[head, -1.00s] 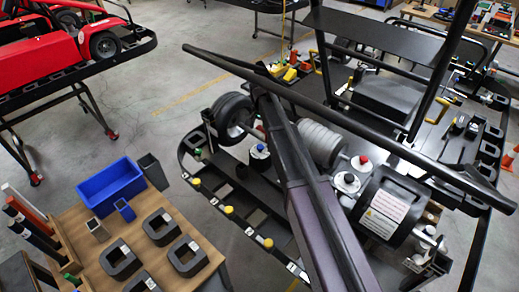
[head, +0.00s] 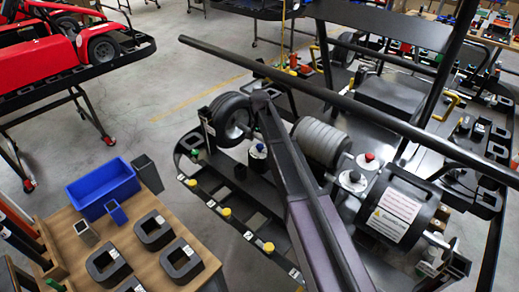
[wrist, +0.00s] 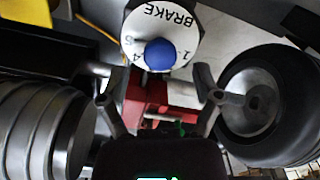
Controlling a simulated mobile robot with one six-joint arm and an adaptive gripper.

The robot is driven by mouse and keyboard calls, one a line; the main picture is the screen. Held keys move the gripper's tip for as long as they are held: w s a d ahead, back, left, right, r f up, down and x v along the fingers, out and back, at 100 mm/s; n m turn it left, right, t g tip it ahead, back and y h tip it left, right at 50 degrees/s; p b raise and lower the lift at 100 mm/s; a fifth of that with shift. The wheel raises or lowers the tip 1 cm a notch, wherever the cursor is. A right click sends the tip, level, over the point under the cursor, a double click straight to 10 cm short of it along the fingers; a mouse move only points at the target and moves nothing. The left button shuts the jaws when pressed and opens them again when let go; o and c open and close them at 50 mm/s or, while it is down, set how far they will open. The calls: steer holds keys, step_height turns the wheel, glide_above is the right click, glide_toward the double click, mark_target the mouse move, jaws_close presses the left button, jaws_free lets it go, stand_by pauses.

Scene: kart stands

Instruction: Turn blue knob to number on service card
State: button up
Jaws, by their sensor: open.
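In the wrist view, a round blue knob (wrist: 160,55) sits at the middle of a white dial (wrist: 183,22). The dial reads BRAKE upside down, with small digits around the knob. I cannot make out a pointer on the knob. My gripper (wrist: 153,85) is open, with one finger on each side below the knob and nothing visible between them but the background. I cannot tell whether a finger touches the dial's edge. I cannot identify a service card.
A ribbed grey cylinder (wrist: 42,130) and a black wheel (wrist: 270,105) flank my fingers. A long black bar (head: 330,105) crosses above the stand. A red knob (head: 369,156) and a black drum (head: 400,205) with a warning label stand right of my arm. A blue bin (head: 103,188) is on the wooden table.

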steer(key=shift+f+b, duration=0.9)
steer(key=shift+f, duration=0.25)
jaws_close()
